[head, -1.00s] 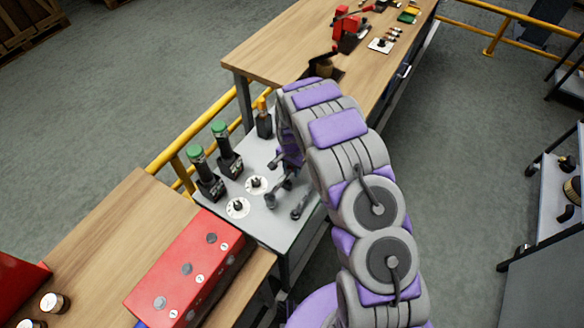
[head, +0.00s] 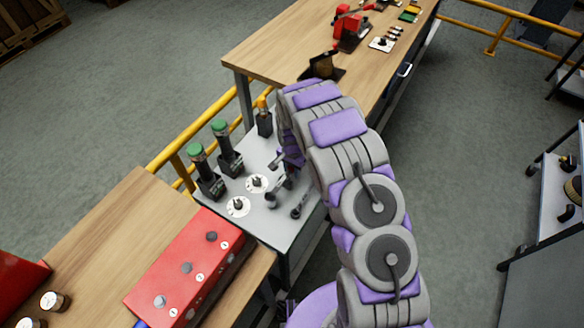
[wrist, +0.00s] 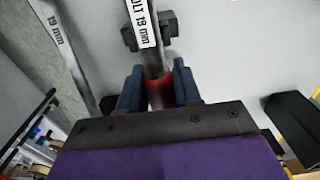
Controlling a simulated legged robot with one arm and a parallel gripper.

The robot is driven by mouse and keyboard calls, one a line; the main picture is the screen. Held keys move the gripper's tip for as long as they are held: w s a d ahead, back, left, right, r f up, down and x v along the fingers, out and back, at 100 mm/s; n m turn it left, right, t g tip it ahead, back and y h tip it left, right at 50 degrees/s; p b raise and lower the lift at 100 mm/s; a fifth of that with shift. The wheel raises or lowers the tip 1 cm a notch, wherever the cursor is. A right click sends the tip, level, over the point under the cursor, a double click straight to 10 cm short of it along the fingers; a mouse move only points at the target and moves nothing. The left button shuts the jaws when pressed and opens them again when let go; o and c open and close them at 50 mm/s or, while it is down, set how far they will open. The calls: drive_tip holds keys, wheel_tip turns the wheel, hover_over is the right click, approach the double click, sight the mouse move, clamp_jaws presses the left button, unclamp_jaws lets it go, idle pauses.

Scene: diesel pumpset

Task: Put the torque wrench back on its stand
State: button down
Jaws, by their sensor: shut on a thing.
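My gripper (wrist: 158,92) is shut, its two blue fingers on either side of a red part of the torque wrench (wrist: 159,82). A grey shaft with a white label ending in "19 mm" runs up from between the fingers, with a dark block on each side. In the head view my gripper and most of the wrench are hidden behind my arm, above or beside the grey table. A dark base with a brown upright (head: 322,66) on the far bench may be the stand; I cannot tell for sure.
Green-topped black devices (head: 221,145), dials and small levers crowd the grey table (head: 240,190). A red box (head: 190,265) sits on the near bench. A red tool (head: 345,25) stands on the far bench. A second "19 mm" bar (wrist: 62,40) runs up the wrist view's left.

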drive_tip(key=shift+f, duration=0.45)
drive_tip(key=c, duration=0.7)
unclamp_jaws()
drive_tip(key=shift+r, duration=0.1)
wheel_tip(320, 180, up, 17)
drive_tip(key=p, duration=0.1)
drive_tip(key=shift+p, duration=0.4)
drive_tip(key=shift+s+a, duration=0.1)
